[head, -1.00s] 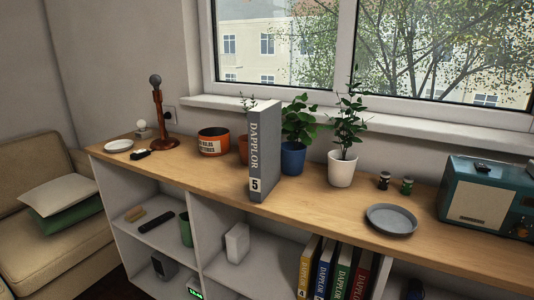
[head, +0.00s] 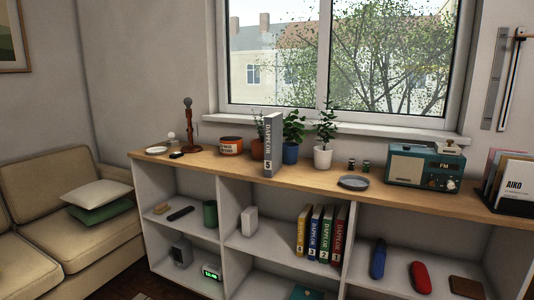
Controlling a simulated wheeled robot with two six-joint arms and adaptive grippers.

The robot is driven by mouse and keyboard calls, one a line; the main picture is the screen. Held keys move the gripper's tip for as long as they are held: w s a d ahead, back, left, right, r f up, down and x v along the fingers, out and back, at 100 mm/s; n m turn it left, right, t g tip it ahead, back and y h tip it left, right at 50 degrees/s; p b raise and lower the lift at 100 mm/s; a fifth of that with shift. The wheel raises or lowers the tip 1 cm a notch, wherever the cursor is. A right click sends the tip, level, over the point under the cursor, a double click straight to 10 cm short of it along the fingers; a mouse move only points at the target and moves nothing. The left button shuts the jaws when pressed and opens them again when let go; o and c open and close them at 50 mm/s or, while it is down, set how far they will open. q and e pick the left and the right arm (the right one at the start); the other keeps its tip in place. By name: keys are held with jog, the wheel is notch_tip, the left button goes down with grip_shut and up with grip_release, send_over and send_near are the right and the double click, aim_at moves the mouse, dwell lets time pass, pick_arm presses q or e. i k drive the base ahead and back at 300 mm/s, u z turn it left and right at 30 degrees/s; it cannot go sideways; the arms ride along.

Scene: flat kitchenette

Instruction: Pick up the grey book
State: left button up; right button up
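The grey book (head: 272,146), marked "DAPPLOR" and "5", stands upright on the wooden top of the low white shelf unit. Its spine faces me, near the front edge of the top. A terracotta pot stands partly hidden behind it on the left, and a blue pot with a green plant (head: 292,135) stands just behind it on the right. Neither of my grippers shows in the head view.
Several similar coloured books (head: 321,233) stand in the middle compartment below. A sofa (head: 60,215) stands at the left.

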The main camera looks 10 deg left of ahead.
aim_at(273, 122)
jog(key=z, duration=0.6)
jog(key=i, duration=0.5)
jog(key=z, duration=0.55)
jog(key=i, duration=1.1)
jog(key=u, duration=0.95)
jog(key=i, duration=0.65)
jog(key=u, duration=0.7)
